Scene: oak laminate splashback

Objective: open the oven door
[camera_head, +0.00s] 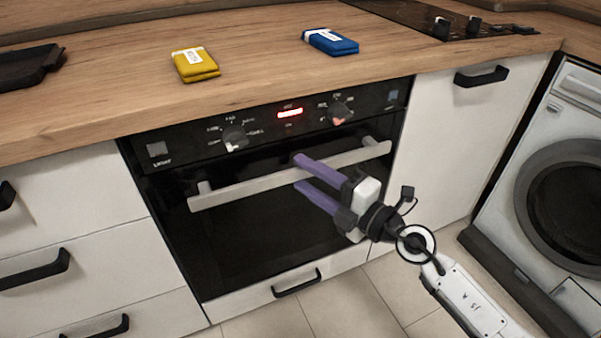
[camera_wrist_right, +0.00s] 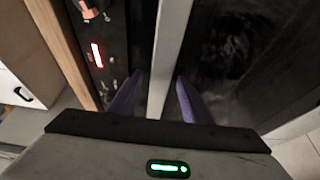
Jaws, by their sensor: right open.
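The oven door (camera_head: 240,235) is black glass and looks shut, set in the white cabinets under the worktop. Its long silver handle (camera_head: 240,190) runs across the upper part of the door. The handle also shows in the right wrist view (camera_wrist_right: 173,40), between the two purple fingers. My right gripper (camera_head: 298,172) is open, with one finger above the handle bar and one below it. Whether the fingers touch the bar cannot be told. The control panel (camera_head: 260,128) with two knobs and a red display is above the door. My left gripper is not in view.
A yellow packet (camera_head: 196,66) and a blue packet (camera_head: 330,42) lie on the wooden worktop (camera_head: 120,95). A dark tray (camera_head: 28,68) is at the left. A washing machine (camera_head: 560,190) stands at the right. The tiled floor (camera_head: 345,305) in front of the oven shows clear.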

